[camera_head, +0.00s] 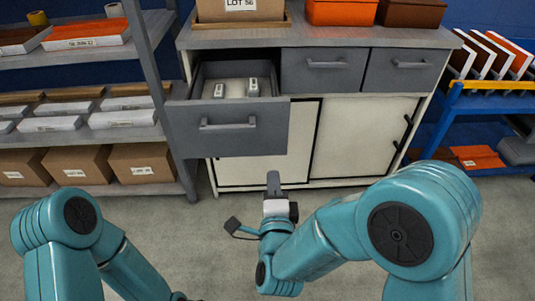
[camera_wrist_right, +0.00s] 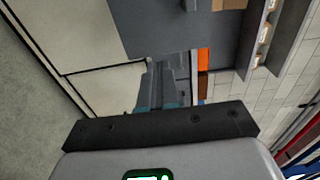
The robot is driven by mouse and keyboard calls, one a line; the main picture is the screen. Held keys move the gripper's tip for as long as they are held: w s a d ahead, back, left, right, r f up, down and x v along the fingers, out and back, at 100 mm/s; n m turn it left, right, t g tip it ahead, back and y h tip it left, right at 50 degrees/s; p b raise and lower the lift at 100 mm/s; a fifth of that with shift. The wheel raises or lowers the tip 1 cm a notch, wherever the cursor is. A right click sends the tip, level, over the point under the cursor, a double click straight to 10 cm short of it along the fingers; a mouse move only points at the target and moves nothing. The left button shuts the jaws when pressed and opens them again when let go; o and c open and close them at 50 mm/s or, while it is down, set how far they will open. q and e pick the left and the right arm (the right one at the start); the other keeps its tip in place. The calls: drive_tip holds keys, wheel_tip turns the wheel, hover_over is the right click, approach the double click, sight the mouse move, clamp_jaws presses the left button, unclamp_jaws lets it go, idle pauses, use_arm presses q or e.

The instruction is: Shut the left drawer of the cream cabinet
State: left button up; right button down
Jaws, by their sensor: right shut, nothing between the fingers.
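The cream cabinet (camera_head: 357,140) stands ahead with a grey top and grey drawers. Its left drawer (camera_head: 232,138) is pulled well out, with a grey front and a bar handle (camera_head: 228,124). Two small pale items (camera_head: 236,89) lie inside it. My right gripper (camera_head: 273,178) is shut and empty, in front of and below the drawer front in the head view, apart from it as far as I can tell. In the right wrist view the shut fingers (camera_wrist_right: 158,84) point toward the cabinet, and the grey drawer front (camera_wrist_right: 150,25) fills the upper middle. My left gripper is out of sight.
The middle drawer (camera_head: 322,75) and right drawer (camera_head: 403,72) are shut. A cardboard box (camera_head: 240,9) and an orange bin (camera_head: 341,12) stand on top. A grey shelf rack (camera_head: 178,140) stands close left of the open drawer. A blue rack (camera_head: 440,118) is at right. Floor in front is clear.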

drive_tip(key=a, duration=0.1)
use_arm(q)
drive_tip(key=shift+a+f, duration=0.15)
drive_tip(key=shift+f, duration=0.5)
use_arm(e)
approach(265, 136)
drive_tip(key=w, duration=0.6)
drive_tip(key=shift+w+d, duration=0.1)
drive_tip(key=shift+w, duration=0.3)
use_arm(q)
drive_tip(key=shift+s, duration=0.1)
